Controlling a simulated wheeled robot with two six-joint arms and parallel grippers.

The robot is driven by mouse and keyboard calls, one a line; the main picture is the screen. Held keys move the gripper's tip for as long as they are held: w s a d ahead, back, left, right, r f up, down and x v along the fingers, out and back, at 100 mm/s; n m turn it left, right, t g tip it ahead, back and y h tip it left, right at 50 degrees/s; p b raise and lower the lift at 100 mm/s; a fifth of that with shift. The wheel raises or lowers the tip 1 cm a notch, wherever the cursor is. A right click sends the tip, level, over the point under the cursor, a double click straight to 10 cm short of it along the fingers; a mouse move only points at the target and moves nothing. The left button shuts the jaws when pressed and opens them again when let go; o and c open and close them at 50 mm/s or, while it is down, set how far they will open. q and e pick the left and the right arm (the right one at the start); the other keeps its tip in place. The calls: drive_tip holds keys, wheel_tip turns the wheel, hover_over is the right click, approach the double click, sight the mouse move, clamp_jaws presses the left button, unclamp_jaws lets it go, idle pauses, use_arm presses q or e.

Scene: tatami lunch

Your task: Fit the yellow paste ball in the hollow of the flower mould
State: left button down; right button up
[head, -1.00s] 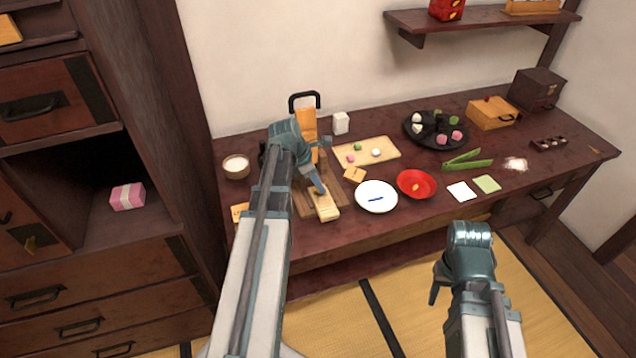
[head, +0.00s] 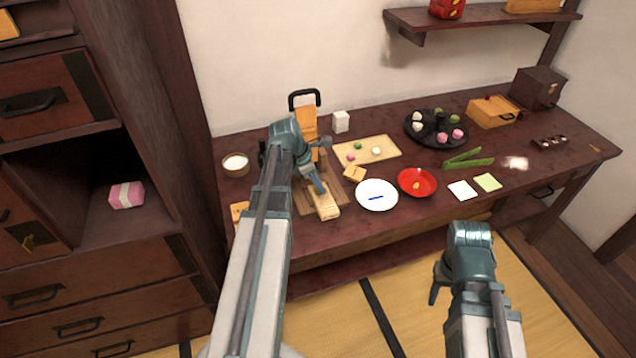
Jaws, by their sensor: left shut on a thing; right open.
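The flower mould appears to be the pale wooden block (head: 326,208) at the front of a brown wooden board; its hollow cannot be made out. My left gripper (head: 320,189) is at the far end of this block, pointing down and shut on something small. The fingers hide it; it appears to be the yellow paste ball, which I cannot make out clearly elsewhere. Whether it touches the hollow cannot be told. My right gripper (head: 436,290) is open and empty, in front of the table and well away from the mould.
Behind are a pale board (head: 386,143) with small coloured balls and a black tray (head: 464,127) with sweets. A small bowl (head: 236,172) stands left.

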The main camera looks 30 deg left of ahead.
use_arm(q)
drive_tip(key=shift+f, duration=0.15)
drive_tip(key=c, duration=0.5)
unclamp_jaws()
drive_tip(key=shift+c, duration=0.2)
drive_tip(key=shift+r+p, duration=3.5)
drive_tip(key=shift+r, duration=0.05)
